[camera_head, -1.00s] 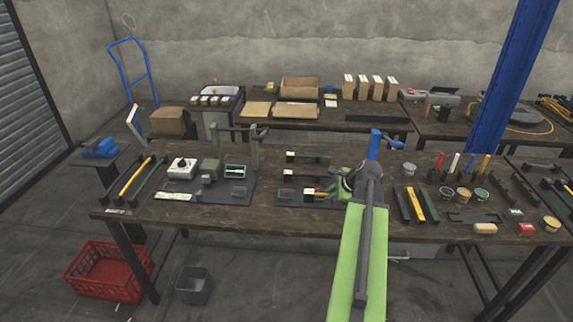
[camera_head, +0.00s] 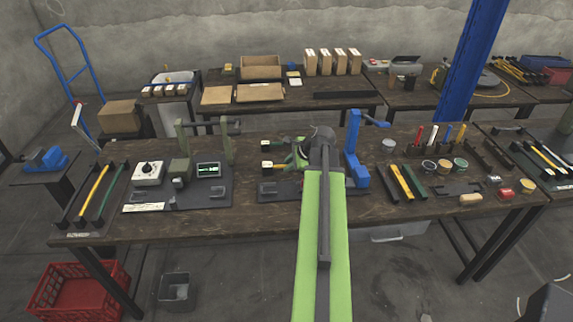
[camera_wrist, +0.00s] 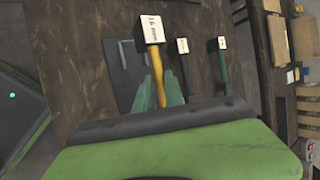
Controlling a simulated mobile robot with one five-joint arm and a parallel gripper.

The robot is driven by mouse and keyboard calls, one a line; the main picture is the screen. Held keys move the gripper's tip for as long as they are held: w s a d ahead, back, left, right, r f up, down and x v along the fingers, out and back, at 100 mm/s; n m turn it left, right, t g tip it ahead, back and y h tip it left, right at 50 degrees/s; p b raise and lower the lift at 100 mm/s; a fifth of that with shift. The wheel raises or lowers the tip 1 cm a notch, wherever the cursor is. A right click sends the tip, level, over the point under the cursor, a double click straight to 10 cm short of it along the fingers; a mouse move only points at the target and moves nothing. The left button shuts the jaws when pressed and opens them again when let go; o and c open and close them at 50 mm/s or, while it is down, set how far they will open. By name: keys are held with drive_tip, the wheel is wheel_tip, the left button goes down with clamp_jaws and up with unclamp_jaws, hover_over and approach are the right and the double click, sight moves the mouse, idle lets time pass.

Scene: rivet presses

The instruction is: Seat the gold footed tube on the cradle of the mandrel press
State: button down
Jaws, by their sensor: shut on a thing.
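The gold footed tube shows in the wrist view (camera_wrist: 155,68) with a white-topped block at its far end, labelled "16 mm". My gripper (camera_wrist: 161,92) has its green fingers shut around the gold tube's near part. In the head view my gripper (camera_head: 301,156) is over the dark plate, and a bit of gold shows just left of it. My arm hides much there. A blue press (camera_head: 358,155) stands right of my gripper. An olive press (camera_head: 181,170) with a green display stands to the left. I cannot tell which is the mandrel press.
Two other block-ended tubes, black (camera_wrist: 183,62) and green (camera_wrist: 223,72), lie beside the gold one. The workbench (camera_head: 190,228) front strip is mostly clear.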

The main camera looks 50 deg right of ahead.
drive_tip(key=shift+f+b, duration=3.65)
drive_tip(key=shift+b, duration=0.1)
drive_tip(key=shift+f+b, duration=0.7)
drive_tip(key=c, duration=1.3)
unclamp_jaws()
drive_tip(key=shift+c, duration=0.2)
drive_tip(key=p+v, duration=1.4)
drive_tip(key=v, duration=0.3)
drive_tip(key=shift+r, duration=0.15)
